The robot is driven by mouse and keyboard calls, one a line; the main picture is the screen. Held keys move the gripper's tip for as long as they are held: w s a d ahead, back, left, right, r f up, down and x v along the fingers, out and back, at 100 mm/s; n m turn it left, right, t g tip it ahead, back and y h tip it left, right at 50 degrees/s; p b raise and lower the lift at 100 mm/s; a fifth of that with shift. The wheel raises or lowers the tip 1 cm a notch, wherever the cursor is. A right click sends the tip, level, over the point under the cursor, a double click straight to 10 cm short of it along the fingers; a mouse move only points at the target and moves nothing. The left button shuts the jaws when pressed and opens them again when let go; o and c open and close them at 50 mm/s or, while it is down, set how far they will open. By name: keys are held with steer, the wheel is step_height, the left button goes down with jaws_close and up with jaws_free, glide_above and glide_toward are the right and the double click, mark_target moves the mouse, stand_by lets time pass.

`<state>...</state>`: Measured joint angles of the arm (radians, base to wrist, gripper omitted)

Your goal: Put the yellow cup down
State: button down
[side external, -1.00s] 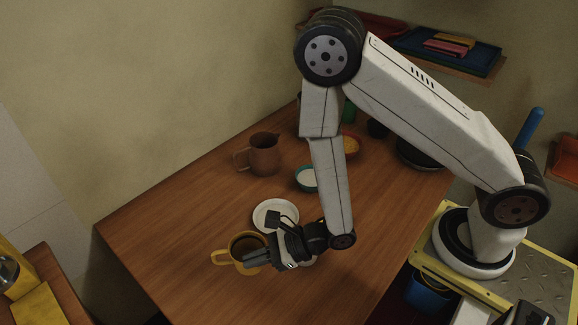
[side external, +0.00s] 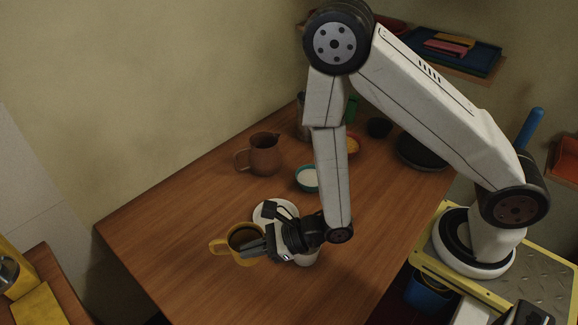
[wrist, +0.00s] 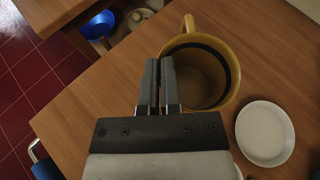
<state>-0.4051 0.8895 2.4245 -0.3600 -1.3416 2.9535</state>
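The yellow cup (side external: 243,258) is upright at the near side of the wooden table, its handle pointing left in the side view. It also shows in the wrist view (wrist: 233,82), with its dark inside facing the camera. My gripper (side external: 258,250) is at the cup's right side. In the wrist view, my gripper's fingers (wrist: 159,85) are close together at the cup's rim and appear to pinch its wall. I cannot tell for sure whether the cup's base touches the table. A white saucer (side external: 264,213) lies behind the gripper, partly hidden; it shows fully in the wrist view (wrist: 265,134).
A white cup (side external: 307,258) stands partly hidden just under my gripper. A brown pitcher (side external: 265,157), a teal bowl (side external: 307,178) and a dark pan (side external: 418,152) stand farther back. The wooden table (side external: 180,225) is clear left of the cup.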

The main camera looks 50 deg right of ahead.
steer(key=w+d+r+m+h, duration=0.1)
steer(key=w, duration=0.1)
steer(key=w+d+r+m+t, duration=0.1)
steer(key=w, duration=0.1)
steer(key=w+d+r+t+h, duration=0.1)
steer(key=w+d+r, duration=0.1)
steer(key=shift+r+m+h, duration=0.1)
steer(key=shift+m+h, duration=0.2)
steer(key=shift+m, duration=0.1)
steer(key=w+d+r+m+h, duration=0.3)
steer(key=d+r+m+h, duration=0.1)
steer(key=d+r, duration=0.4)
steer(key=w+d+r+m+t+h, duration=0.1)
steer(key=w+d+r+m+h, duration=0.2)
steer(key=d+r+m+h, duration=0.2)
steer(key=shift+w+d+r+m+h, duration=0.25)
steer(key=shift+d+r+h, duration=0.75)
steer(key=shift+d+r, duration=1)
step_height(320, 180, down, 12)
steer(key=w+n+y, duration=0.2)
steer(key=n+y, duration=0.2)
steer(key=s+a+f+n+y, duration=0.2)
steer(key=s+f, duration=0.1)
steer(key=f, duration=0.2)
steer(key=s+a+f+n+y, duration=0.2)
steer(key=s+a+f+y, duration=0.1)
steer(key=f, duration=0.3)
